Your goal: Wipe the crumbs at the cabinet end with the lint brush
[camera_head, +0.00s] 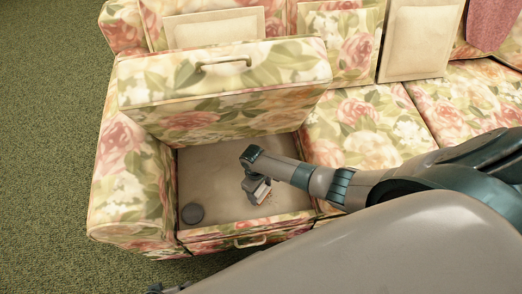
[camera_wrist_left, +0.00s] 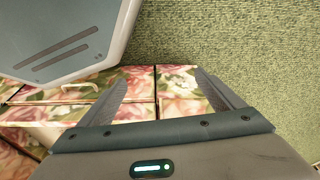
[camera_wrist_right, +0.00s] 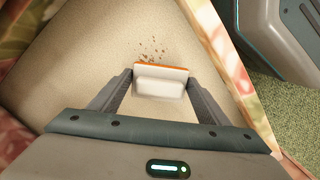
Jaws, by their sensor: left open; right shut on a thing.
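The lint brush (camera_wrist_right: 160,88), white with an orange edge, is held between the fingers of my right gripper (camera_wrist_right: 160,78). In the head view my right gripper (camera_head: 256,184) reaches down into the open beige compartment (camera_head: 215,165) of the floral sofa, with the brush (camera_head: 260,192) low over its floor. Small brown crumbs (camera_wrist_right: 152,50) lie on that floor just beyond the brush's orange edge; I cannot tell if the brush touches the floor. My left gripper (camera_wrist_left: 161,82) is open and empty outside the sofa, before its floral front.
A dark round object (camera_head: 192,213) sits in the compartment's front left corner. The floral seat lid (camera_head: 225,95) with a handle stands raised behind. A floral armrest (camera_head: 125,185) bounds the left side. Green carpet (camera_head: 45,130) lies open at the left.

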